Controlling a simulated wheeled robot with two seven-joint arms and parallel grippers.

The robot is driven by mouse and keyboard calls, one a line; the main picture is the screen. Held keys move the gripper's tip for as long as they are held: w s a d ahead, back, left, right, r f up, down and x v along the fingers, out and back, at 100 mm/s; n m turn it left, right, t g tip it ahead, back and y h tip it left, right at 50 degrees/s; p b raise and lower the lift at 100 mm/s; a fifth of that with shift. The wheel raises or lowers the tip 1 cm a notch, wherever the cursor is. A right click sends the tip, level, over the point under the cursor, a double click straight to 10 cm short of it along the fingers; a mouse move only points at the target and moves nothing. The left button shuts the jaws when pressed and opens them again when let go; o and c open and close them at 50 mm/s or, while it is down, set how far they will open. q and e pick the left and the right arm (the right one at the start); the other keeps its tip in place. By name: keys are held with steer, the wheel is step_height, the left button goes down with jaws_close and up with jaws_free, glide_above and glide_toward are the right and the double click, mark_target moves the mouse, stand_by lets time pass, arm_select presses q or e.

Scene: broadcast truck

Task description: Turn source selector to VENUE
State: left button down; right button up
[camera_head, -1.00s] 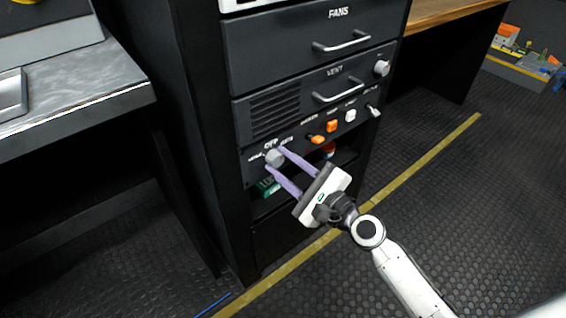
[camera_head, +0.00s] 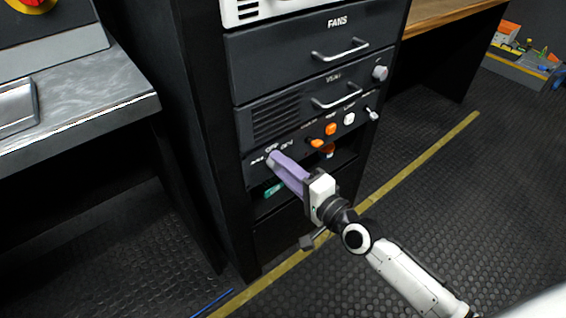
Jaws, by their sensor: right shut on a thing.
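The source selector (camera_head: 271,161) is a small grey knob at the left of the lower rack panel, with white lettering around it, OFF above it. My right gripper (camera_head: 276,160) is shut on this knob, its purple fingers reaching in from the lower right. The fingers and the gripper body hide most of the knob, so its pointer direction cannot be told. The lettering at its left is too small to read surely. My left gripper is not in view.
Orange switches (camera_head: 322,136), a white switch (camera_head: 349,119) and a silver toggle (camera_head: 371,113) sit right of the knob on the same panel. Drawer handles (camera_head: 341,48) stick out above. An open shelf with a green item (camera_head: 273,190) lies below.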

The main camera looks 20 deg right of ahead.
arm_select(q)
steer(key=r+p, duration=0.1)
steer(key=p, duration=0.1)
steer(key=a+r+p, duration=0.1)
steer(key=p, duration=0.1)
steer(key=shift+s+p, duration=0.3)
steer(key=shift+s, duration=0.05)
arm_select(e)
steer(key=n, duration=0.8)
steer(key=shift+h, duration=0.3)
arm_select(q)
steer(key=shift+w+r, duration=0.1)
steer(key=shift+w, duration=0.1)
arm_select(e)
steer(key=shift+f, duration=0.1)
steer(key=o, duration=1.1)
steer(key=shift+c, duration=0.2)
steer(key=shift+s, duration=0.1)
arm_select(q)
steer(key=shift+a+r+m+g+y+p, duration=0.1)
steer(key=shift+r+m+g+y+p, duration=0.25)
steer(key=shift+p, duration=0.7)
arm_select(e)
steer(key=v, duration=1)
